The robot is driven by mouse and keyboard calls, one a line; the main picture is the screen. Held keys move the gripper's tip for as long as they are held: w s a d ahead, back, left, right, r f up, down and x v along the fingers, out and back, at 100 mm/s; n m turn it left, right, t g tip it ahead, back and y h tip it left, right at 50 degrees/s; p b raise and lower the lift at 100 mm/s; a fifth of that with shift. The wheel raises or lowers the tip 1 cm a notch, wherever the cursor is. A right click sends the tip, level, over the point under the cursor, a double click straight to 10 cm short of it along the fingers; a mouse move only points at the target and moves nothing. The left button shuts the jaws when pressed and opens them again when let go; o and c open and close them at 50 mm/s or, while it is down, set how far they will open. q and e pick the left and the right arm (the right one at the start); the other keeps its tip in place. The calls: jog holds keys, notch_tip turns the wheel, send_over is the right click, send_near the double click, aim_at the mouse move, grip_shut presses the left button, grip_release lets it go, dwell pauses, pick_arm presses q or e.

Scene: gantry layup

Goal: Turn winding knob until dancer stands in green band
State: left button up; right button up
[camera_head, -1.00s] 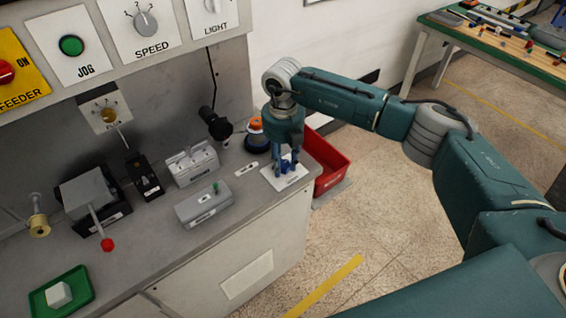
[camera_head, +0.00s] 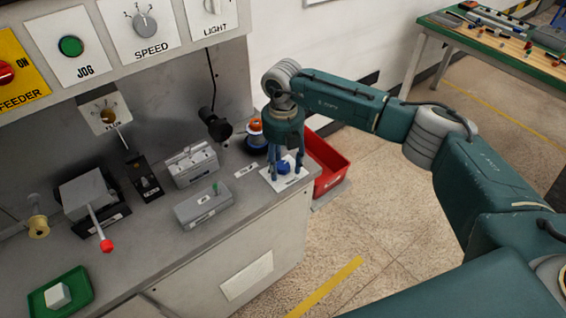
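A blue knob (camera_head: 284,168) stands on a white labelled plate (camera_head: 291,182) at the right end of the grey bench; I take it as the winding knob, but its label is too small to read. My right gripper (camera_head: 285,174) points down over it, fingers spread on either side, with the knob between them. I cannot see whether a finger touches it. A small dial plate (camera_head: 108,110) with a brass-coloured hub and a thin rod is on the back panel; it may be the dancer gauge. No green band can be made out. My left gripper is not in view.
A red bin (camera_head: 329,165) stands beyond the bench's right end. Grey boxes (camera_head: 203,206) and a black switch block (camera_head: 145,179) stand left of the gripper. A red-tipped lever (camera_head: 106,245) and a green tray (camera_head: 75,288) are farther left. An orange-and-blue item (camera_head: 256,134) sits behind the gripper.

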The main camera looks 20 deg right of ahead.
aim_at(283, 166)
jog(key=shift+w+r, duration=0.1)
jog(key=shift+r, duration=0.2)
notch_tip(283, 166, up, 12)
jog(key=shift+f, duration=0.25)
jog(key=shift+f, duration=0.1)
dwell(0.4)
